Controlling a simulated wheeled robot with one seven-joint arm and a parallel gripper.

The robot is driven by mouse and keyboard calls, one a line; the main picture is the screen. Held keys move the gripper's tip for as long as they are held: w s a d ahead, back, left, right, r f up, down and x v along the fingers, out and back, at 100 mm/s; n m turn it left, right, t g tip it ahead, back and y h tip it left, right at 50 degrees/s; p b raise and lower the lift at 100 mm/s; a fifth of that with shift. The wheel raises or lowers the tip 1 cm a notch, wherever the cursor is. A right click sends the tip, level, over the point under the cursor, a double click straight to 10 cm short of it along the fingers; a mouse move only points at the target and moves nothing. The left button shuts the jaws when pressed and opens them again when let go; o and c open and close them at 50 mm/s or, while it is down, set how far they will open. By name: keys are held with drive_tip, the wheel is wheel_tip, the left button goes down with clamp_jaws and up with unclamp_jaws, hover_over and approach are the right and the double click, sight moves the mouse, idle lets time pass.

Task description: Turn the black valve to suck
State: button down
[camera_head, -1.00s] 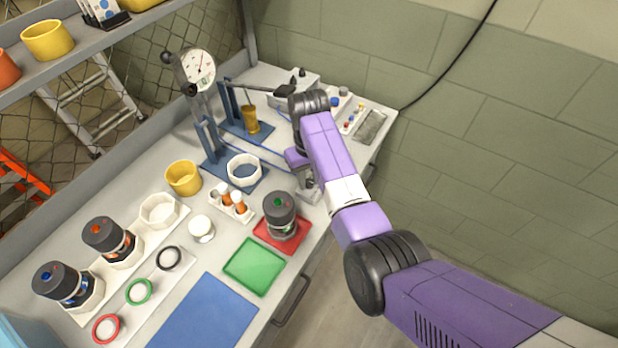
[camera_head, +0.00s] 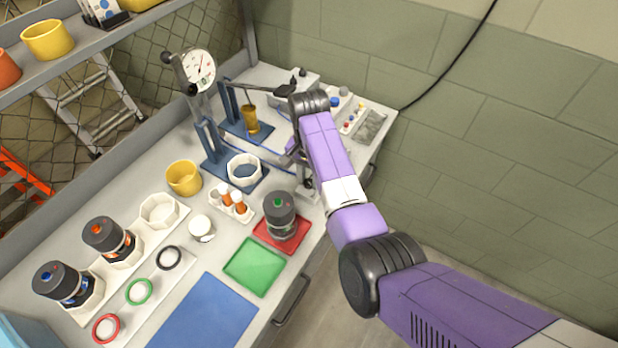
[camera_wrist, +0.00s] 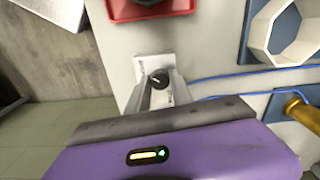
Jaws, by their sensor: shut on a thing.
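The black valve (camera_wrist: 158,80) is a small round knob with a light mark on its top, set on a white labelled plate (camera_wrist: 152,64) in the wrist view. My gripper (camera_wrist: 161,84) reaches down over the plate, with a grey finger on each side of the knob, and is shut on it. The label's words are too small to read. In the head view my gripper (camera_head: 304,180) is at the right front edge of the bench, and I cannot make out the valve there.
A red tray (camera_head: 268,240) with a green-topped grey canister (camera_head: 281,208) stands close by. A white octagonal ring (camera_head: 243,168), blue tubing and a brass cup (camera_head: 251,118) are on the other side. Open floor lies beyond the bench's front edge.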

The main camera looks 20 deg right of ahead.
sight(309, 181)
drive_tip(key=shift+m, duration=0.6)
drive_tip(key=c, duration=1.1)
unclamp_jaws()
drive_tip(key=shift+r+b, duration=0.7)
drive_tip(key=shift+r, duration=3.25)
drive_tip(key=shift+w, duration=0.1)
